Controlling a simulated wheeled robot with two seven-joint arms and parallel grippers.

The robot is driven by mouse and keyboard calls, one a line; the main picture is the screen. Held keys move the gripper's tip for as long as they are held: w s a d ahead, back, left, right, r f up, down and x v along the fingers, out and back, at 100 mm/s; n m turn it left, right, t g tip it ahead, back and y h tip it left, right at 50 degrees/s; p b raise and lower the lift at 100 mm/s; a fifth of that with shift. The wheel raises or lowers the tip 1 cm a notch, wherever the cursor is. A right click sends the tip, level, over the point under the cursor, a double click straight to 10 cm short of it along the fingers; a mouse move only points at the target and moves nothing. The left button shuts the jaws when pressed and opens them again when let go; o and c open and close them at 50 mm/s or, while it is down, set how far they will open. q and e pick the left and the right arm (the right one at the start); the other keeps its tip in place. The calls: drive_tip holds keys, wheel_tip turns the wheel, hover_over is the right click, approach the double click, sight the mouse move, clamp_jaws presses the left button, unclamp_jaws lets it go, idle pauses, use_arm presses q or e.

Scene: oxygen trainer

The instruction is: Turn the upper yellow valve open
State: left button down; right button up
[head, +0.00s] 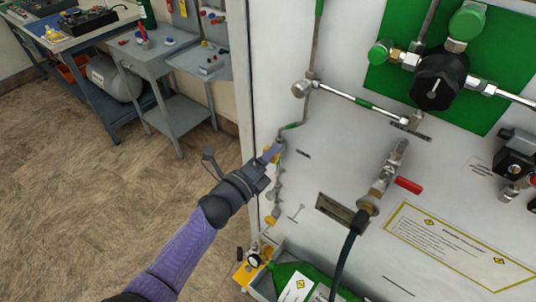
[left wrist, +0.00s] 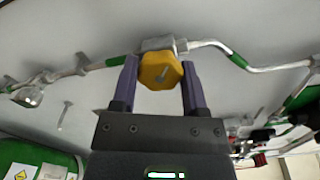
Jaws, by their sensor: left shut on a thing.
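The upper yellow valve knob (left wrist: 160,71) sits on a metal pipe fitting and fills the space between my fingertips in the left wrist view. In the head view its yellow edge (head: 267,157) is mostly hidden by my gripper. My left gripper (head: 273,153) reaches the left part of the white panel and is shut on this knob. Its two purple fingers (left wrist: 160,85) stand on either side of the knob in the left wrist view. A lower yellow valve (head: 270,220) shows below on the same pipe line. My right gripper is not in view.
The white panel (head: 330,150) carries pipes, a black regulator (head: 438,80) on a green plate, and a red-handled valve (head: 408,185) with a black hose (head: 345,255). A green cylinder (head: 300,275) lies low in front. Workbenches (head: 165,55) stand at the back left; the floor between is clear.

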use_arm(q)
drive_tip(key=n+p, duration=0.2)
drive_tip(key=n, duration=2.3)
drive_tip(key=shift+f, duration=0.15)
drive_tip(key=shift+n, duration=0.3)
drive_tip(key=shift+c, duration=0.5)
unclamp_jaws()
